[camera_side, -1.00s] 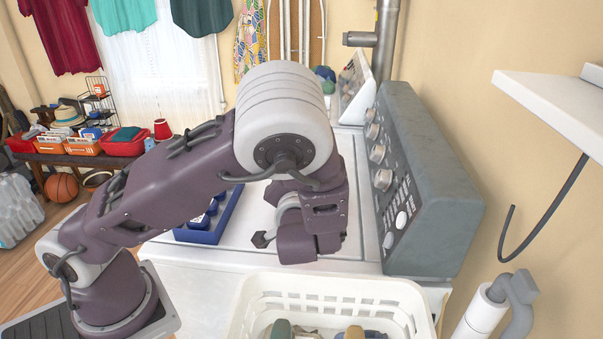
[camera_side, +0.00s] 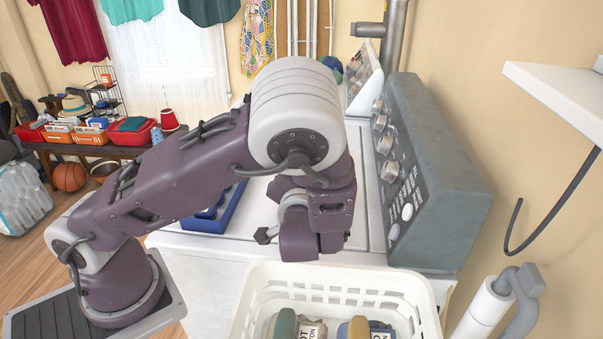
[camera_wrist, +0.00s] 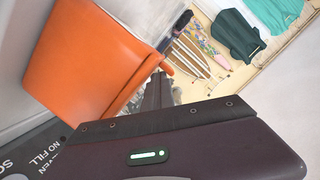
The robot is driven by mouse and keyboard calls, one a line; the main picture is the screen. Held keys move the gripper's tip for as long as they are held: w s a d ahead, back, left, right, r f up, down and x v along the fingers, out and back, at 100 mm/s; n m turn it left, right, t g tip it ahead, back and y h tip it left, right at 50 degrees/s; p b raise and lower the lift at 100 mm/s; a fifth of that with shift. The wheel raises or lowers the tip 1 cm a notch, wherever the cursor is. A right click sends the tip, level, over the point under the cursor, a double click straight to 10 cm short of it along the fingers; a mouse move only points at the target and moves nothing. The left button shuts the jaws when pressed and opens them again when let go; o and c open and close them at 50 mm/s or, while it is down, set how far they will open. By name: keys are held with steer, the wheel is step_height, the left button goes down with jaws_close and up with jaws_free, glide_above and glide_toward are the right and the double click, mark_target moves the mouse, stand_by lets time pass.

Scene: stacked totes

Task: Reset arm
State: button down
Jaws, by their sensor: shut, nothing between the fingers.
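My arm is bent over the white top of an appliance (camera_side: 270,215). In the side view the wrist hangs low beside the grey control panel (camera_side: 437,190), and the gripper is mostly hidden by it. In the wrist view my gripper (camera_wrist: 157,90) is a narrow dark shape with its fingers together and nothing held. An orange container (camera_wrist: 85,60) fills the upper left of that view, close by; I cannot tell whether the fingers touch it.
A white basket (camera_side: 335,277) with several packed items stands in front, below the wrist. A blue tray (camera_side: 225,212) lies on the appliance, partly behind the arm. A white shelf (camera_side: 560,92) with a hanging hook is at right. Shelves and clothes are far back.

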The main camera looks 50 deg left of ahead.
steer(key=s+a+r+v, duration=0.1)
steer(key=v, duration=0.8)
steer(key=s+a+r+n+g+h, duration=0.2)
steer(key=s+a+g+h, duration=0.25)
steer(key=s+g, duration=0.6)
steer(key=s+d+r+m+t+h, duration=0.4)
steer(key=s+d+r+t+h, duration=0.2)
steer(key=d+r+h, duration=0.1)
steer(key=shift+s+r+m+h, duration=0.2)
steer(key=shift+r+m+h, duration=0.25)
steer(key=shift+r, duration=0.2)
